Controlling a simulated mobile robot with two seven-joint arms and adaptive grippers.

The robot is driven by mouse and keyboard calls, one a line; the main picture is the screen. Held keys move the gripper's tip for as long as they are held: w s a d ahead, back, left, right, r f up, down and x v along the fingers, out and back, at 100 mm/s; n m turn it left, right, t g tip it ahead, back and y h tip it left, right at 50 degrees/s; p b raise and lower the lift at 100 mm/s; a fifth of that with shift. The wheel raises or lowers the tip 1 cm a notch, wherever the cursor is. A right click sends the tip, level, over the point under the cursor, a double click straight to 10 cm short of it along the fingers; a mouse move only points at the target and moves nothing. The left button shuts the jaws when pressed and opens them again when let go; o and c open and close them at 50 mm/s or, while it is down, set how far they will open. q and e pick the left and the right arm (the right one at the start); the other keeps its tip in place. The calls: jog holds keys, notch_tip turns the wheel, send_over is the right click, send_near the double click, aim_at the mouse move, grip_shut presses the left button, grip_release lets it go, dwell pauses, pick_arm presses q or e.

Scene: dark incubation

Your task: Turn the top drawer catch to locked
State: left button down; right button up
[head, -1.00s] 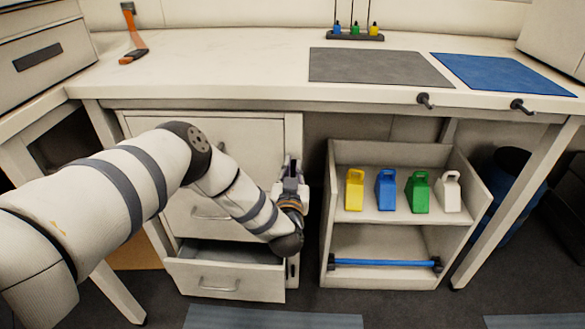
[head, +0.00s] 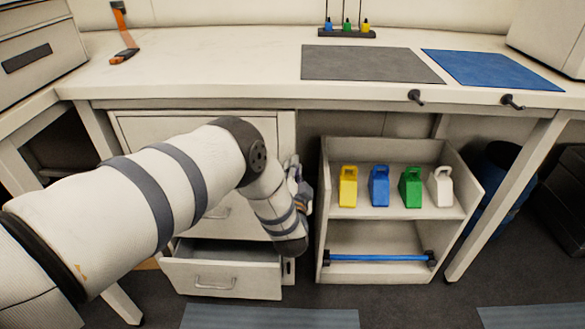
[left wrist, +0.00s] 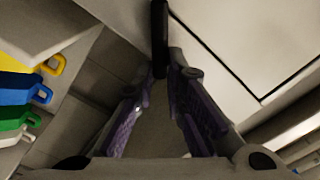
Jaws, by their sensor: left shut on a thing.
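The drawer cabinet (head: 130,130) stands under the bench, with its top drawer front mostly hidden behind my left arm. My left gripper (head: 297,178) is at the cabinet's right front edge, partly hidden by my wrist. In the left wrist view my left gripper (left wrist: 165,82) has its purple-padded fingers closed around the end of a dark bar, which looks like the catch (left wrist: 160,38). The bar stands near the pale drawer front (left wrist: 225,45). Whether the catch is at locked cannot be told. My right gripper is not in view.
The bottom drawer (head: 222,280) is pulled open below my arm. A shelf unit (head: 395,228) with yellow, blue, green and white containers stands close to the right of my gripper. Two dark hooks (head: 415,97) stick out from the bench edge.

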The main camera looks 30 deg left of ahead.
pick_arm(q)
jog(key=shift+w+d+f+m+b, duration=0.1)
jog(key=shift+f+m+b, duration=0.3)
jog(key=shift+m, duration=0.85)
jog(key=shift+s+d+f+m+b, duration=0.1)
jog(key=shift+f+m+b, duration=0.2)
jog(key=shift+m, duration=1)
jog(key=shift+w+d+f+m+b, duration=0.1)
jog(key=shift+f+m+b, duration=0.3)
jog(key=shift+m, duration=0.85)
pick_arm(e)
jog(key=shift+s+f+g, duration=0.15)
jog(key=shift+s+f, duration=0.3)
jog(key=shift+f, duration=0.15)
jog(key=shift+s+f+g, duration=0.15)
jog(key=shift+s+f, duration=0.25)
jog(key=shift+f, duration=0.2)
pick_arm(q)
jog(key=shift+a+r, duration=0.1)
jog(key=c, duration=1.6)
grip_release()
jog(key=shift+c, duration=0.2)
jog(key=v, duration=1.2)
